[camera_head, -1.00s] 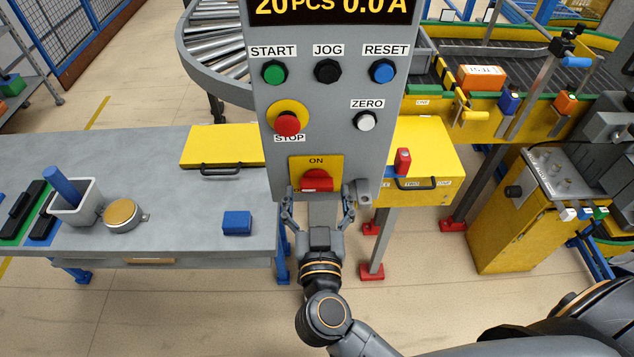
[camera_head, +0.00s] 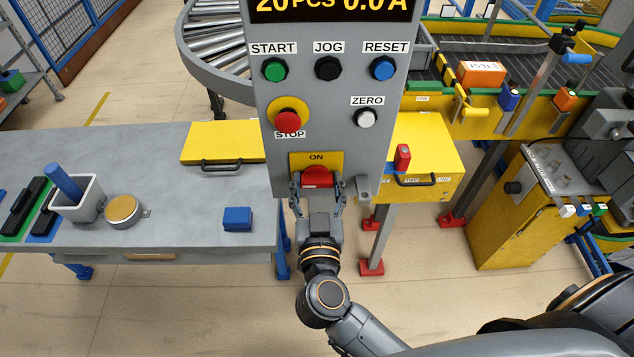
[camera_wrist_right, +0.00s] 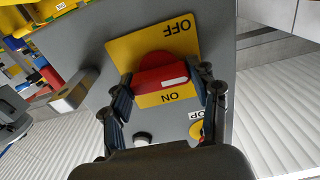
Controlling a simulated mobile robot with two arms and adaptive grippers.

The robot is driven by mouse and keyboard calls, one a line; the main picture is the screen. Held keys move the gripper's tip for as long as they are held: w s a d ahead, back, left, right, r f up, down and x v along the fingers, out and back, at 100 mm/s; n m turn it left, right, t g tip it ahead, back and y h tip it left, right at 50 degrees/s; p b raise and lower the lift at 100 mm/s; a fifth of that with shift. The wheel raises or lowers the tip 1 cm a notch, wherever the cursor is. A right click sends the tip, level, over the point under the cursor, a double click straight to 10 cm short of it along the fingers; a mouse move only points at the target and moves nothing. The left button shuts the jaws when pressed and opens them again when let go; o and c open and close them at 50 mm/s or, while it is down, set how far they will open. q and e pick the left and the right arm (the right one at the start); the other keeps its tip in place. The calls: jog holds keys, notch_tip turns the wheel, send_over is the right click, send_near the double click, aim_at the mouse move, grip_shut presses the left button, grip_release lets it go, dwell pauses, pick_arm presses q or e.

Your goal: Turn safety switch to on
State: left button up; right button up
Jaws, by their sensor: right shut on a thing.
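The safety switch is a red rotary knob (camera_head: 317,177) on a yellow plate (camera_head: 330,159) low on the grey control panel (camera_head: 328,100). "ON" shows above the knob in the head view. In the right wrist view the red knob (camera_wrist_right: 160,76) lies between "OFF" and "ON", with its white mark toward the right. My right gripper (camera_head: 318,190) is at the knob from below, its fingers (camera_wrist_right: 164,90) closed on the two ends of the knob's grip. The lower part of the plate is hidden by the gripper in the head view. My left gripper is not in view.
Above the switch are the red STOP button (camera_head: 288,121), the white ZERO button (camera_head: 365,117) and the green START button (camera_head: 275,69). A grey table (camera_head: 160,225) stands left, a yellow box (camera_head: 440,150) right.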

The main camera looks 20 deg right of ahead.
jog(key=shift+r+m+p, duration=0.2)
jog(key=shift+m+p, duration=0.7)
jog(key=shift+p, duration=0.15)
jog(key=shift+m+p, duration=0.7)
jog(key=shift+m, duration=0.2)
jog(key=shift+m+p, duration=0.5)
jog(key=shift+m, duration=0.3)
jog(key=m+p, duration=0.1)
jog(key=m, duration=0.1)
jog(key=shift+f+m, duration=0.1)
jog(key=shift+m, duration=0.3)
jog(key=m, duration=0.4)
jog(key=shift+f+m, duration=0.1)
jog(key=shift+m, duration=0.2)
jog(key=m, duration=0.5)
